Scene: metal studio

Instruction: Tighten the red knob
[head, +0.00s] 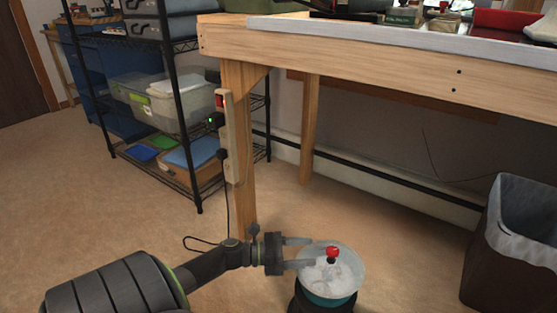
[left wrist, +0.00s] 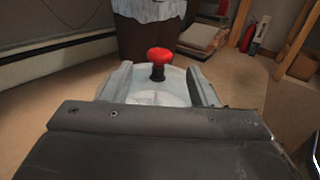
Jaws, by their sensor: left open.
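The red knob (head: 332,253) stands upright on a short dark stem at the top of a round, pale, glassy-looking lid (head: 345,272) on a teal and dark base (head: 325,298). My left gripper (head: 300,252) comes in from the left, level with the lid, its two fingers open and pointing at the knob. In the left wrist view the red knob (left wrist: 160,56) shows beyond and between the left gripper's fingertips (left wrist: 160,84). I see no contact between the fingers and the knob. My right gripper is not in view.
A wooden workbench (head: 400,52) with a thick leg (head: 243,180) stands behind. A dark bin (head: 480,270) with a pale liner is at the right. A black wire shelf (head: 185,125) holds boxes at the left. The floor between is mostly clear.

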